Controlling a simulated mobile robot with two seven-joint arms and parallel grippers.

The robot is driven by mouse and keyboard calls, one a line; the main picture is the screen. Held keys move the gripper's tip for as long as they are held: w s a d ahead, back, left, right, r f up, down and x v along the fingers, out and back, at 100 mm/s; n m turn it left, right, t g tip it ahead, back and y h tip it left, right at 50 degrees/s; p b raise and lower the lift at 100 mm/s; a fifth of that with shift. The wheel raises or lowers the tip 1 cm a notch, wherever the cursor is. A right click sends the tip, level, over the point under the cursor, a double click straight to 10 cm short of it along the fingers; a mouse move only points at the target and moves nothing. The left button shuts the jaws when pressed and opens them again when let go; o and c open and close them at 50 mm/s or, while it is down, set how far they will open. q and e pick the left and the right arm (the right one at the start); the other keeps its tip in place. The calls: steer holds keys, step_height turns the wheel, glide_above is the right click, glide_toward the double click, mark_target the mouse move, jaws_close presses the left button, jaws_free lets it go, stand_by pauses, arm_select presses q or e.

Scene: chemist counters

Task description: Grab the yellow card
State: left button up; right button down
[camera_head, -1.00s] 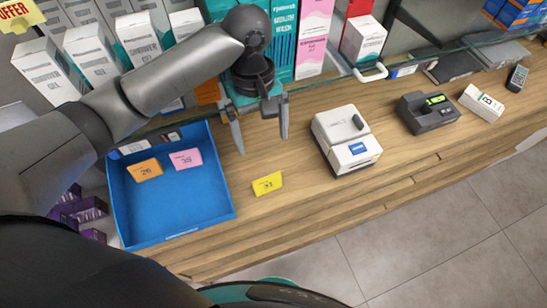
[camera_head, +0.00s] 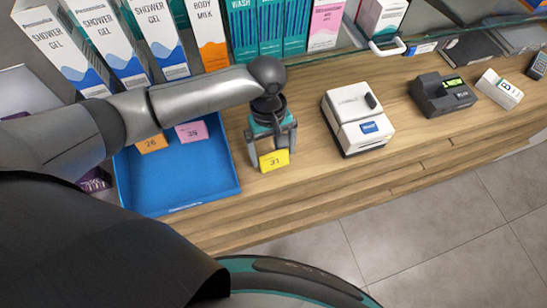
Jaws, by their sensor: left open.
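The yellow card (camera_head: 274,161), marked 31, is on the wooden counter just right of the blue tray. My left gripper (camera_head: 272,158) points down at it, with one finger at the card's left side and the other at its right. The fingers are open around the card; whether they touch it I cannot tell. My right gripper is not in view.
The blue tray (camera_head: 205,194) holds an orange card (camera_head: 152,143) and a pink card (camera_head: 191,131). A white device (camera_head: 358,120), a dark terminal (camera_head: 443,94) and a small white box (camera_head: 499,89) stand to the right. Boxed products line the back. The counter's front strip is clear.

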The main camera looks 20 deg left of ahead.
arm_select(q)
steer(key=shift+s+d+f, duration=0.1)
steer(key=shift+f, duration=0.6)
steer(key=c, duration=1)
